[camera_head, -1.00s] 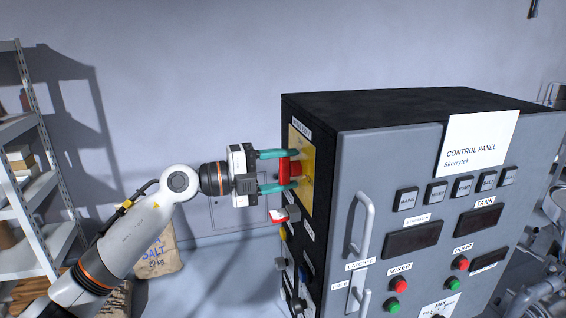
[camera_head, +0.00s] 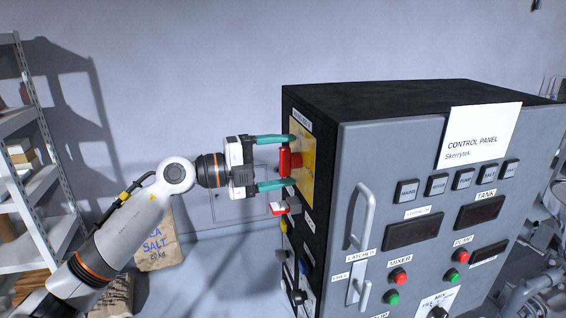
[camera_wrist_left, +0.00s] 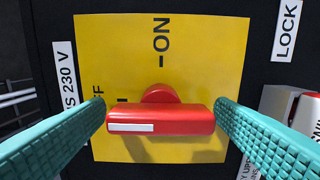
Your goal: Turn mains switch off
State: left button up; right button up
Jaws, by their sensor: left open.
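The mains switch is a red handle (camera_head: 290,162) on a yellow plate (camera_head: 308,165) on the left side of the control cabinet. In the left wrist view the red handle (camera_wrist_left: 160,122) lies crosswise, its white mark at the left end toward the partly hidden OFF label; ON stands at the top of the yellow plate (camera_wrist_left: 205,55). My left gripper (camera_head: 282,161) is open, its teal fingers at the two ends of the handle. In the wrist view the fingers (camera_wrist_left: 160,108) flank it; whether they touch it I cannot tell. My right gripper is not in view.
Below the plate, a red and white part (camera_head: 278,209) and smaller controls stick out of the cabinet side. The cabinet front (camera_head: 350,140) carries a long handle (camera_head: 362,215), buttons and displays. A salt sack (camera_head: 160,245) and a shelf (camera_head: 30,200) stand at the left.

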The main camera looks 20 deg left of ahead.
pick_arm(q)
jog(key=b+v, duration=0.5)
jog(key=v, duration=0.6)
jog(key=shift+a+b, duration=0.2)
jog(key=shift+b, duration=0.15)
jog(key=shift+s, duration=0.1)
